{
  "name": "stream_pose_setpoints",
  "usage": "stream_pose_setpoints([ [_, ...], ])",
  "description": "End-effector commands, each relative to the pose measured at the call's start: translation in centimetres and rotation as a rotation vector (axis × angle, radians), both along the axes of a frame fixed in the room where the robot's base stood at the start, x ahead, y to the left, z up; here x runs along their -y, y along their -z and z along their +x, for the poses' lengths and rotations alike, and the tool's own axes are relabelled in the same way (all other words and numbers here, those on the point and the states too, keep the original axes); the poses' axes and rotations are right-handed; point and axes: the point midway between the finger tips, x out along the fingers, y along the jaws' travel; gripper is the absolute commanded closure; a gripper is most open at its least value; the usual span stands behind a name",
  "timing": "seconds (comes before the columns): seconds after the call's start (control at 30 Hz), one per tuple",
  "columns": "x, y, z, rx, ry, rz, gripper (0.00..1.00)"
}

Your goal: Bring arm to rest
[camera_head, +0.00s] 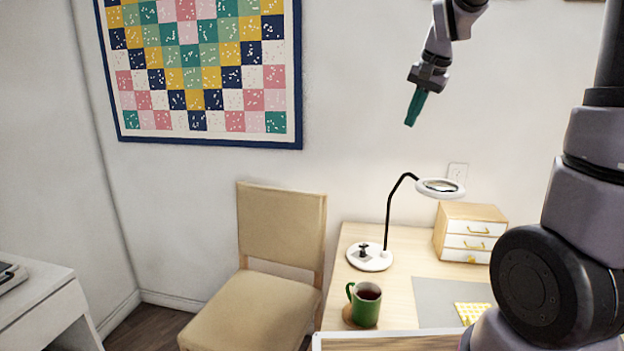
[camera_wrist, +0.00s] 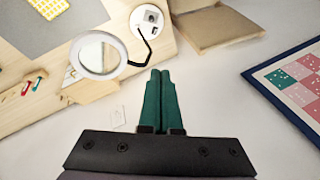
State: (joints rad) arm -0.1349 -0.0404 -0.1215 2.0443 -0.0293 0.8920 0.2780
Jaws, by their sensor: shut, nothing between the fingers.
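My gripper (camera_head: 412,121) hangs in the air in front of the wall, above and behind the desk lamp in the head view. Its green fingers point down and a little left. In the wrist view the fingers (camera_wrist: 160,72) lie side by side with no object between them. My gripper is shut and empty. My upper arm links run down the right side of the head view and cover part of the desk.
The desk (camera_head: 345,282) carries a magnifier lamp (camera_head: 370,257), a small drawer box (camera_head: 468,228), a grey mat (camera_head: 440,290) and a green mug (camera_head: 365,309). A beige chair (camera_head: 262,305) stands left of it. A quilt (camera_head: 205,70) hangs on the wall. Open air surrounds my gripper.

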Motion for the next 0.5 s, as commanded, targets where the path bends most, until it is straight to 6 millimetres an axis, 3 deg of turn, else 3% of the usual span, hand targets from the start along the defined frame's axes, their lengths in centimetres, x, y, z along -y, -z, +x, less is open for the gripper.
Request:
stream_pose_setpoints([
  [0.03,0.2,-1.4,-2.3,0.031,-0.017,0.003,1.0],
  [0.2,0.3,-3.8,-9.3,0.113,-0.084,-0.01,1.0],
  [0.4,0.2,-4.4,-16.9,0.205,-0.158,-0.048,1.0],
  [0.5,0.2,-4.1,-19.6,0.239,-0.184,-0.07,1.0],
])
